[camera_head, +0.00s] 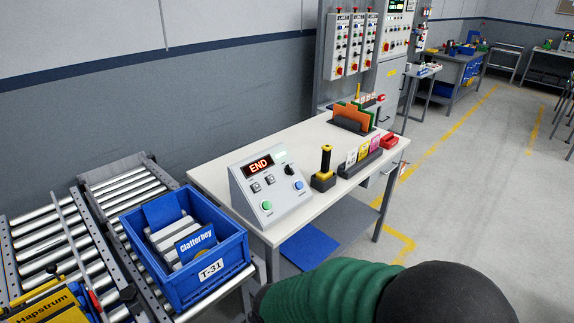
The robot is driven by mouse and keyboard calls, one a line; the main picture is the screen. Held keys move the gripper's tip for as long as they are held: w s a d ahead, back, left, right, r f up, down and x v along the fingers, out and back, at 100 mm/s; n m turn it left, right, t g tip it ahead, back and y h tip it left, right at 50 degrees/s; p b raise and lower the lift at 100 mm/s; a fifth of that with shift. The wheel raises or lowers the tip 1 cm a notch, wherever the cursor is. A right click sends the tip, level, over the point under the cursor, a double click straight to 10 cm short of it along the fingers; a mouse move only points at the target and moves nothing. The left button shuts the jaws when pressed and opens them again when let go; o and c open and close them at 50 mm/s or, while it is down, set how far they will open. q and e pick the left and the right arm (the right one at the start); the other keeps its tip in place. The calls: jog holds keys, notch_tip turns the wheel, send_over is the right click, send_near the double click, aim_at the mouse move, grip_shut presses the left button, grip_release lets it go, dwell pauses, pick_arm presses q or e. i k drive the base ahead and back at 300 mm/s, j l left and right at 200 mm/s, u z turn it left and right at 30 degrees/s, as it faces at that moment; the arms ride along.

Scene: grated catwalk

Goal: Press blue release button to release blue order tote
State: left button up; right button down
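The sloped grey control box (270,190) stands at the near left of the white table. Its red display reads "END". A blue button (298,185) is on the right of its face, below a black knob (289,169). A green button (266,205) is at the lower left. The blue tote (205,287), labelled T-31, sits on the roller conveyor left of the table. It holds several pale items and a blue "Clatterboy" box (195,243). Neither gripper shows. A green ribbed and black rounded form at the bottom right seems to be my arm.
The white table (215,178) also carries a black and yellow handheld device (324,168), a card holder (361,162) and a folder rack (352,119). A yellow "Hapstrum" item (45,308) lies at the lower left. The floor right of the table is clear.

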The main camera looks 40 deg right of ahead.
aim_at(299, 185)
jog(key=i+l, duration=0.1)
jog(key=l, duration=0.35)
jog(key=i+l, duration=0.1)
jog(key=l, duration=0.85)
jog(key=i+u, duration=0.05)
